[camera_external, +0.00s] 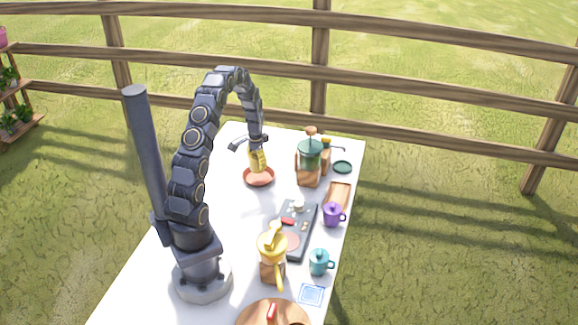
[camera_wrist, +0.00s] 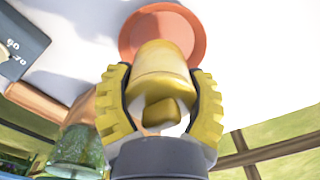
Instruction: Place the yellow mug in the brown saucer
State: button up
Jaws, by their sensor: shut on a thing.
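My gripper (camera_external: 257,162) points down over the far part of the white table and is shut on the yellow mug. In the wrist view, my gripper (camera_wrist: 160,100) has its yellow ridged pads on both sides of the yellow mug (camera_wrist: 161,62). The brown saucer (camera_external: 259,180) looks reddish-brown and lies on the table directly below my gripper. In the wrist view the saucer (camera_wrist: 133,36) shows beyond the mug, which covers part of it. I cannot tell whether the mug touches the saucer.
The table left of the saucer is clear.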

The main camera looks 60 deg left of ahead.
aim_at(258, 169)
jog(key=shift+w+a+f, duration=0.35)
jog(key=shift+f, duration=1.7)
jog(key=o, duration=1.2)
jog(key=shift+f, duration=0.15)
notch_tip(258, 169, up, 12)
jog(key=shift+d+f, duration=0.15)
jog(key=shift+f, duration=0.05)
jog(key=shift+r, duration=0.35)
jog(key=shift+d, duration=0.1)
